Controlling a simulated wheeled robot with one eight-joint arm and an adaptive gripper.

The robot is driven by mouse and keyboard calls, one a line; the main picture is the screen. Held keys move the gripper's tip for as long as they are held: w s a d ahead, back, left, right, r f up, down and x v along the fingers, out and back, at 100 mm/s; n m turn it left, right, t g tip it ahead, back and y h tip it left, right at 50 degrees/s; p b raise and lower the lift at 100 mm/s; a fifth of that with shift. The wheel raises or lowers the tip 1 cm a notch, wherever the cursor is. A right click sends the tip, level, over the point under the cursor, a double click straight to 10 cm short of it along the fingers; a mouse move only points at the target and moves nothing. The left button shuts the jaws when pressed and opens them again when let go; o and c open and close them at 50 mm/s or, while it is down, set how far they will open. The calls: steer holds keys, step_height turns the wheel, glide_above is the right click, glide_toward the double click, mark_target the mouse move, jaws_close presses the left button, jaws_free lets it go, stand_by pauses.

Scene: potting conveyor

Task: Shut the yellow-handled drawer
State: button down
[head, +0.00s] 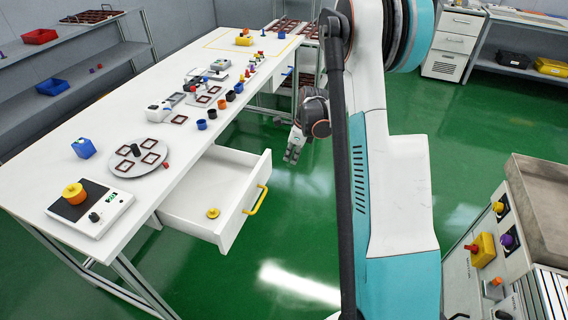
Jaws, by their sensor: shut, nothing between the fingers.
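The drawer (201,228) is white and stands pulled out from under the long white table, on its near side. Its yellow handle (257,199) is on the front panel, facing right. A small yellow round piece (213,213) lies on the drawer's floor. My gripper (289,160) hangs from my arm to the right of the drawer and beyond the handle in the picture. It is apart from the drawer and the table, over the green floor. Its fingers are shut and empty, though small in this view. The drawer's inner end is hidden under the tabletop.
The white table (100,125) carries a scale (92,207), a round plate with dark frames (137,172), a blue box (84,148) and several small pots. A grey machine (525,240) stands at the lower right. Green floor (285,235) lies clear right of the drawer.

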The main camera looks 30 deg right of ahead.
steer(key=w+a+f+b, duration=0.4)
steer(key=w+f, duration=0.1)
steer(key=f, duration=0.3)
steer(key=shift+f+b, duration=0.4)
steer(key=shift+d, duration=0.1)
steer(key=shift+w, duration=0.1)
steer(key=p, duration=0.1)
glide_above(218, 163)
steer(key=s+d, duration=0.1)
steer(key=shift+s, duration=0.2)
